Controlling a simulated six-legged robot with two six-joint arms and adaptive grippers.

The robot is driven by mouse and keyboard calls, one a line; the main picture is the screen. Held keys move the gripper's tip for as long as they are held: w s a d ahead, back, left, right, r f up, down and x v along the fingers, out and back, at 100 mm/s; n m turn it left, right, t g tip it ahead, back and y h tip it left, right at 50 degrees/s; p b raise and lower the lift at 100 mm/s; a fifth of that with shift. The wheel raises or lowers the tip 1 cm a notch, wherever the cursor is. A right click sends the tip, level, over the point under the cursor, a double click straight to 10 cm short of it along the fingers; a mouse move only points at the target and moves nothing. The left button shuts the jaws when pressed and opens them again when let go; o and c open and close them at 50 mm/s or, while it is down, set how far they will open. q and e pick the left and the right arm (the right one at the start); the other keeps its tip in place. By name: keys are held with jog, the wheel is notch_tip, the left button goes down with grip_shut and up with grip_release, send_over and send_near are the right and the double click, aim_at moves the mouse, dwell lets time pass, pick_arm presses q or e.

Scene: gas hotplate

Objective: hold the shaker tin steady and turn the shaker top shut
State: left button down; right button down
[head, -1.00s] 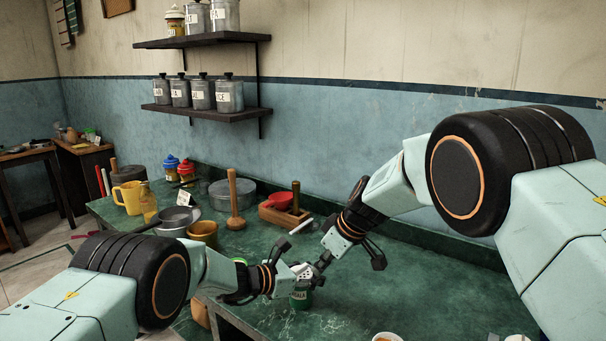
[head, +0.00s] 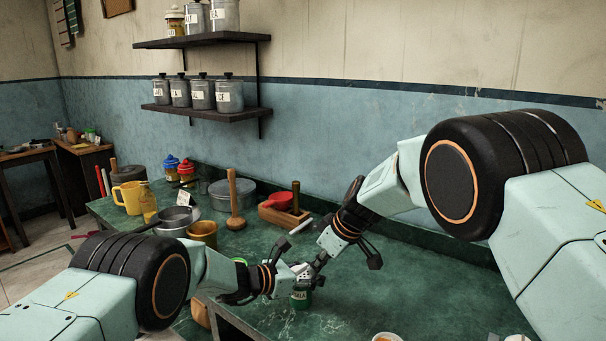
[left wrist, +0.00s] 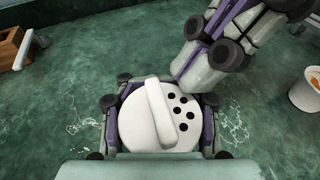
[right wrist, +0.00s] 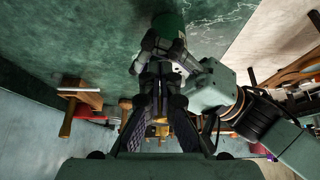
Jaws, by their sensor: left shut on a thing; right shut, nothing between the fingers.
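The green shaker tin (head: 301,299) stands upright on the green table, its label partly hidden. Its white shaker top (left wrist: 155,118), with several dark holes to the right of a raised bar, fills the middle of the left wrist view. My left gripper (head: 290,277) is shut around the tin, with fingers on both sides of it. My right gripper (head: 318,268) is shut and empty at the top, coming from above and the right. In the left wrist view its fingers (left wrist: 188,78) are beside the raised bar; I cannot tell whether they touch it. The tin's green side (right wrist: 169,24) shows in the right wrist view.
A brown pot (head: 203,232), a steel pan (head: 178,219), a wooden masher (head: 236,210) and a wooden box (head: 284,215) with a red bowl stand behind my grippers. A white cup (head: 386,337) is at the front edge of the picture.

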jog(key=shift+a, duration=0.15)
jog(key=shift+s, duration=0.15)
dwell(0.6)
jog(key=shift+s+a, duration=0.2)
jog(key=shift+s, duration=0.1)
jog(key=shift+s+a, duration=0.1)
jog(key=shift+s+a, duration=0.3)
jog(key=shift+a, duration=0.05)
jog(key=shift+s+d, duration=0.1)
jog(key=shift+s, duration=0.05)
dwell(0.5)
notch_tip(320, 180, up, 6)
jog(key=shift+s+d, duration=0.15)
jog(key=shift+s, duration=0.05)
dwell(0.5)
